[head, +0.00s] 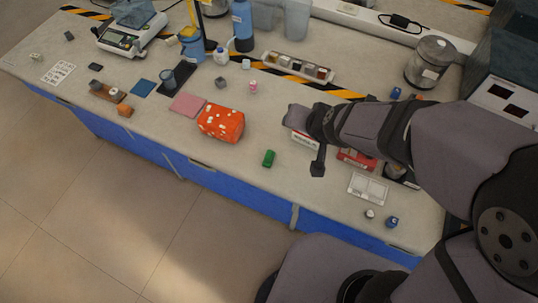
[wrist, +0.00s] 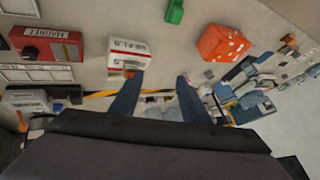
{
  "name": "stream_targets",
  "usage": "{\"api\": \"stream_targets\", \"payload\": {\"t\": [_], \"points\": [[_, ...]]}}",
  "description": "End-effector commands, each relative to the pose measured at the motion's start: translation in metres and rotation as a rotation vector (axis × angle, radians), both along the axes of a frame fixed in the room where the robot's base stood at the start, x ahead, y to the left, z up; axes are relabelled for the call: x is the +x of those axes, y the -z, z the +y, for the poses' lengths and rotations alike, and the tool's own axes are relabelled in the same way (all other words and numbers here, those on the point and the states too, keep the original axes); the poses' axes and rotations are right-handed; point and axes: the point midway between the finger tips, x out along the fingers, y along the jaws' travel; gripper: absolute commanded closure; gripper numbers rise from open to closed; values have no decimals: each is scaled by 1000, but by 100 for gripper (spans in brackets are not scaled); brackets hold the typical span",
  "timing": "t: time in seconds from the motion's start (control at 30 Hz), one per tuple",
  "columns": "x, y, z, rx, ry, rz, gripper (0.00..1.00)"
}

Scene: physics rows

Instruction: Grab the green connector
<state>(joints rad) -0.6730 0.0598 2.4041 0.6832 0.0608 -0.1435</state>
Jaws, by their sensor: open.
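The green connector (head: 268,158) lies on the bench near its front edge, right of the orange spotted bag. It also shows in the wrist view (wrist: 175,11), at the top edge and partly cut off. My gripper (head: 318,160) is above the bench, to the right of the connector and apart from it. In the wrist view my gripper's two fingers (wrist: 158,88) stand wide apart with nothing between them.
The orange bag (head: 221,122) stands left of the connector. A white and red box (head: 300,138) and a red box (head: 357,159) are beside and partly behind my arm. A white tray (head: 368,188) lies right. Bench around the connector is clear.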

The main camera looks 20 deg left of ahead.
Motion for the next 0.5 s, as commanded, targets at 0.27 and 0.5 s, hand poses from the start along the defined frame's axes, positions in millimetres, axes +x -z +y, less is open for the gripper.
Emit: {"api": "stream_targets", "payload": {"t": [0.27, 0.5], "points": [[-25, 7, 82, 21, 79, -225, 58], [-62, 10, 88, -71, 166, -429, 58]]}}
